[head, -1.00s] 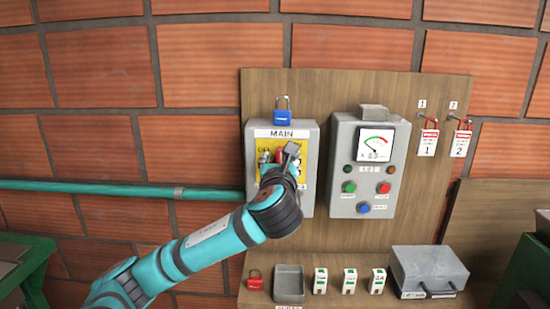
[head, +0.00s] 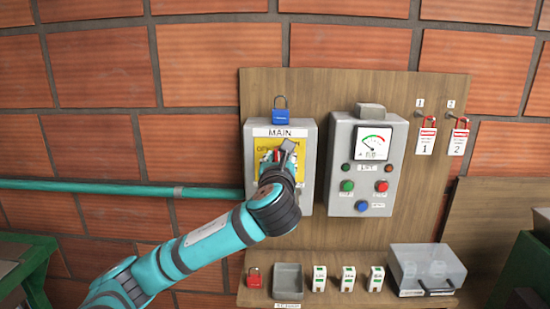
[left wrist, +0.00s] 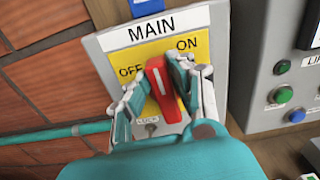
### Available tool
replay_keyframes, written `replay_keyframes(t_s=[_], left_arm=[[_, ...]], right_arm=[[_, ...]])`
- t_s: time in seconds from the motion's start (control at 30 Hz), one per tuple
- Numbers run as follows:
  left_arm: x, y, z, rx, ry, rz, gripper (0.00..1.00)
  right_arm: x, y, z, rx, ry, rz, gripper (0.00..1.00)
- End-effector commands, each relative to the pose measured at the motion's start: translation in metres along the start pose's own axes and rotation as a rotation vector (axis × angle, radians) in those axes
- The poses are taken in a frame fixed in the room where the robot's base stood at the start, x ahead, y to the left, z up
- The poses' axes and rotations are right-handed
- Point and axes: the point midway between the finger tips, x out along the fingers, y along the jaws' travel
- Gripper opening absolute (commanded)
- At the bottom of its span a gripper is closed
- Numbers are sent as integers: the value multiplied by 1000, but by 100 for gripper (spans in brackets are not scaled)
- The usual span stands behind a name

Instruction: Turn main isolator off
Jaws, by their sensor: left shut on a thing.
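The main isolator is a grey box (head: 309,165) on the wooden board, labelled MAIN, with a yellow plate marked OFF and ON. In the left wrist view its red handle (left wrist: 163,90) points roughly straight up the plate, between the OFF and ON words. My left gripper (left wrist: 158,85) is shut on the red handle, one finger on each side. In the head view the gripper (head: 277,157) covers most of the handle and the lower plate. My right gripper is not in view.
A blue padlock (head: 282,118) sits at the isolator's top. To the right is a control box (head: 345,160) with a gauge and buttons. Tags (head: 426,140) hang further right.

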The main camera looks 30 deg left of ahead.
Motion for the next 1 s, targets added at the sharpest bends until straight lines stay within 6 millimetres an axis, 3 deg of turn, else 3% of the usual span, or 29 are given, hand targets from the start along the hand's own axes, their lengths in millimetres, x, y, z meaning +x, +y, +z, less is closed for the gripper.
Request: replay_keyframes(t_s=[0.27, 1.0], left_arm=[[1, 6, -1, -179, 3, 4, 0], [1, 20, -11, -882, 0, 4, 0]], right_arm=[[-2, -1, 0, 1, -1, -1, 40], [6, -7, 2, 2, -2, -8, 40]])
